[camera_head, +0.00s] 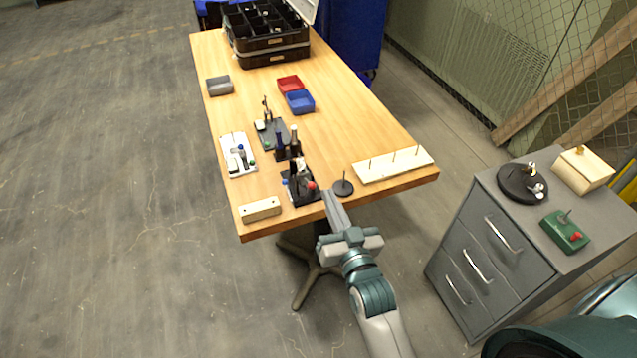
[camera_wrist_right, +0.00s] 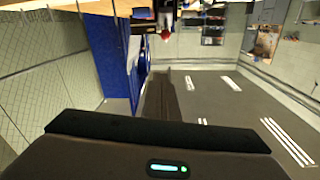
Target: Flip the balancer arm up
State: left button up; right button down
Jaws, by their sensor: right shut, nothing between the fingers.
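A small black device with a red knob (camera_head: 303,185) stands at the near edge of the wooden table; it may be the one with the balancer arm, but its parts are too small to tell. In the right wrist view the picture is upside down, and a red knob (camera_wrist_right: 165,37) hangs at the top under a dark part. My right gripper (camera_head: 332,200) is at the table's near edge, just right of the device and apart from it. Its fingers are shut and empty. My left gripper is not in view.
On the table (camera_head: 345,120) a round black base with a peg (camera_head: 343,187), a pegged wooden board (camera_head: 393,165) and a wooden block (camera_head: 260,209) lie close by. Blue (camera_head: 300,102) and red trays sit farther back. A grey drawer cabinet (camera_head: 470,260) stands right.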

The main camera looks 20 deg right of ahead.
jog(key=shift+w, duration=0.1)
jog(key=p, duration=0.3)
send_over(307, 181)
jog(key=s+d, duration=0.2)
jog(key=s, duration=0.2)
jog(key=shift+s+a+f+p, duration=0.2)
jog(key=shift+f, duration=0.4)
jog(key=shift+s+a+f+p, duration=0.15)
jog(key=shift+s+a+f, duration=0.1)
jog(key=shift+f, duration=0.4)
jog(key=shift+s+a+f+p, duration=0.15)
jog(key=shift+s+f+p, duration=0.05)
jog(key=shift+f, duration=0.4)
